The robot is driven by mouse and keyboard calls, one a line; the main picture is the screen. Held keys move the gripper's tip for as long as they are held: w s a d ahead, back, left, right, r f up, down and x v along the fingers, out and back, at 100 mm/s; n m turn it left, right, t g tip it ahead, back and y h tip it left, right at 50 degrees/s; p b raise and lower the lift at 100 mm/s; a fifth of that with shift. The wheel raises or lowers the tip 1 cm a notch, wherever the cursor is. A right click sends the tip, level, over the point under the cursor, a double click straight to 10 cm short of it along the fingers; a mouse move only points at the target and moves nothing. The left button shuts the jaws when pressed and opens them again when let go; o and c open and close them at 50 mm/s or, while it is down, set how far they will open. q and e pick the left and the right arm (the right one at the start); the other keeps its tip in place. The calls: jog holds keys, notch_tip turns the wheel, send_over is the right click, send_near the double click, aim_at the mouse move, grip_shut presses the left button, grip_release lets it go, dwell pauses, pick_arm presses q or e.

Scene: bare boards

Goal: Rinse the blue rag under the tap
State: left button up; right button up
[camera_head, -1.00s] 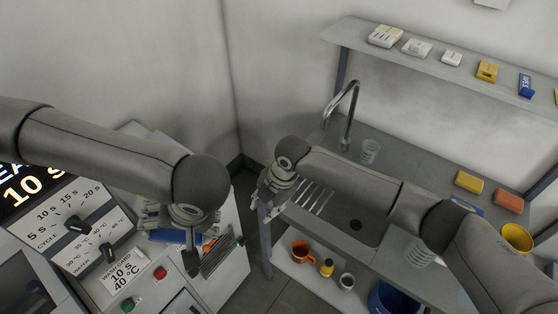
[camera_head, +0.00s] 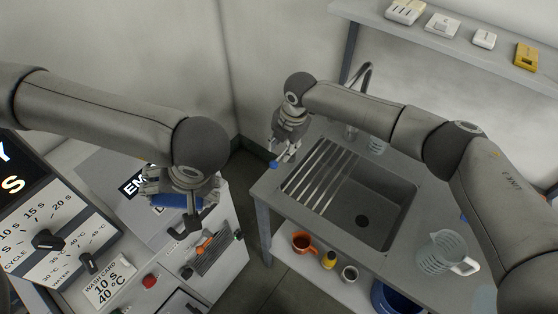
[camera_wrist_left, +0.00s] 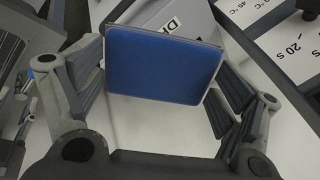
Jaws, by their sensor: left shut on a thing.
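The blue rag (camera_head: 180,201) is a flat blue rectangle held in my left gripper (camera_head: 182,205), over the grey machine at the left. In the left wrist view, the rag (camera_wrist_left: 163,65) lies across between the fingers, its broad face towards the camera. My right gripper (camera_head: 283,153) hangs at the left end of the sink's ribbed drainboard; a small blue spot shows at its fingertips, and whether it is open is unclear. The curved metal tap (camera_head: 367,74) stands behind my right arm, which hides its lower part. The empty sink basin (camera_head: 345,213) is at right.
A measuring jug (camera_head: 441,252) stands on the counter right of the basin. An orange mug (camera_head: 303,243) and other small containers sit on the shelf below. The machine has knobs and a slatted rack (camera_head: 213,255). A floor gap separates machine and counter.

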aim_at(278, 159)
jog(key=f+b, duration=0.1)
jog(key=f, duration=0.1)
jog(key=w+f+b, duration=0.1)
jog(key=f, duration=0.1)
jog(key=w+f+b, duration=0.1)
jog(key=f+b, duration=0.1)
jog(key=shift+w+a, duration=0.1)
jog(key=shift+a, duration=0.3)
jog(key=shift+s+a+f+b, duration=0.15)
jog(key=shift+s+f+b, duration=0.1)
jog(key=shift+f+b, duration=0.4)
jog(key=shift+w+f, duration=0.15)
jog(key=shift+w, duration=0.1)
pick_arm(q)
notch_tip(278, 159, down, 7)
jog(key=w, duration=0.1)
jog(key=shift+w, duration=0.25)
pick_arm(e)
jog(key=shift+c, duration=0.3)
jog(key=shift+s, duration=0.1)
jog(key=shift+c, duration=1.1)
pick_arm(q)
jog(key=shift+s, duration=0.15)
pick_arm(e)
grip_shut()
